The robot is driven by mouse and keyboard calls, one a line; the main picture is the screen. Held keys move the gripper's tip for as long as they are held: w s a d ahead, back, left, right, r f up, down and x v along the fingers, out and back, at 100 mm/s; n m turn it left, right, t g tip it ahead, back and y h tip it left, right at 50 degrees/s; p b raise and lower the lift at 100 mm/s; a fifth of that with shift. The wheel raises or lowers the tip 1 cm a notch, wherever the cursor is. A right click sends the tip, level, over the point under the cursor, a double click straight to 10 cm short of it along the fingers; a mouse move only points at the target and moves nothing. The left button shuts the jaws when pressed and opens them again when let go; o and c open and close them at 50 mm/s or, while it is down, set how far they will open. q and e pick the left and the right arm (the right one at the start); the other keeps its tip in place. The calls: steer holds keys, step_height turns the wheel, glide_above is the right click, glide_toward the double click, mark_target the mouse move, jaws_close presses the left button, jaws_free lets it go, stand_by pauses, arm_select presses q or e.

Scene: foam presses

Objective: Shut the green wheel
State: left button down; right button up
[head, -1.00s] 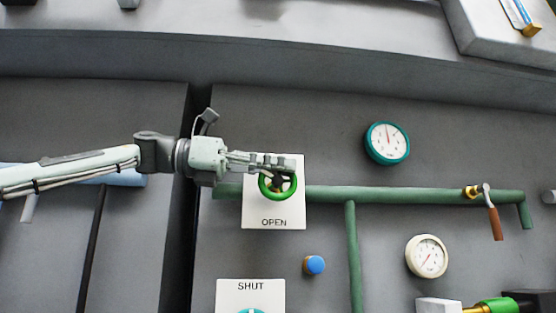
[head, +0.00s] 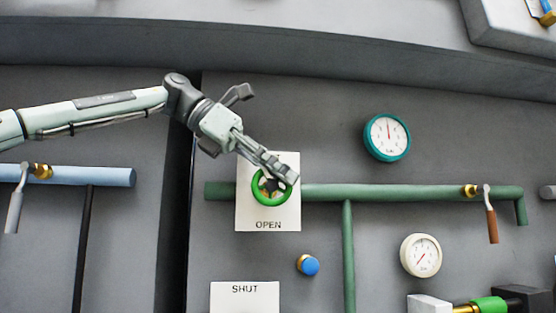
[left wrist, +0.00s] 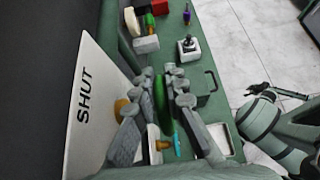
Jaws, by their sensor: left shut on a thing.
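The green wheel (head: 256,196) is a ring with a brassy hub, in front of a white plate (head: 245,219) marked OPEN below it. My left gripper (head: 286,176) comes in from the upper left, tilted down to the right, and is shut on the wheel's upper right rim. In the left wrist view the wheel's rim (left wrist: 160,97) runs edge-on between the two fingers. The plate (left wrist: 92,112) there shows the word SHUT. Fingers hide part of the wheel, and I cannot tell how far it is turned.
A green pipe (head: 395,193) runs right from behind the plate to a brown-handled lever (head: 492,225). A blue knob (head: 310,265) and another plate marked SHUT (head: 245,300) are below. A teal-rimmed gauge (head: 387,138) and a white gauge (head: 421,256) are at right.

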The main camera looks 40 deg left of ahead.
arm_select(q)
steer(key=g+y, duration=0.2)
steer(key=g, duration=0.1)
steer(key=f+g+y, duration=0.1)
steer(key=shift+w+d+y, duration=0.3)
steer(key=shift+w, duration=0.1)
steer(key=shift+g, duration=0.3)
steer(key=c, duration=1.6)
jaws_free()
steer(key=shift+o, duration=0.2)
